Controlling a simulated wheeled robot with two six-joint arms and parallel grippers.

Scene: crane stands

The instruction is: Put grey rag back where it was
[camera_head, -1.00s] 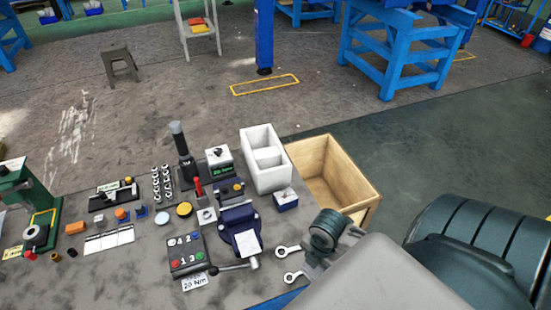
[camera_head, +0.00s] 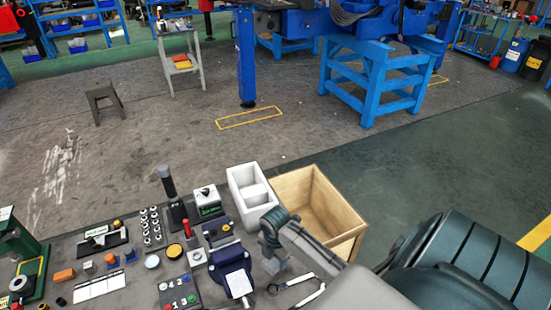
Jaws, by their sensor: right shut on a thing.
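My right gripper (camera_head: 270,258) reaches in from the lower right, over the right part of the workbench (camera_head: 128,290). It is shut on a small grey piece (camera_head: 272,267) that appears to be the grey rag; the jaws hide most of it and its outline is unclear. The gripper is right of the blue vise (camera_head: 232,262), just in front of the white two-part bin (camera_head: 249,191) and behind the ring spanners (camera_head: 298,281). I cannot tell whether the rag touches the bench. My left gripper is not in view.
An open wooden crate (camera_head: 346,243) stands right of the white bin, beside my right forearm. A torque box (camera_head: 178,293), a black post (camera_head: 170,197) and several small parts crowd the bench.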

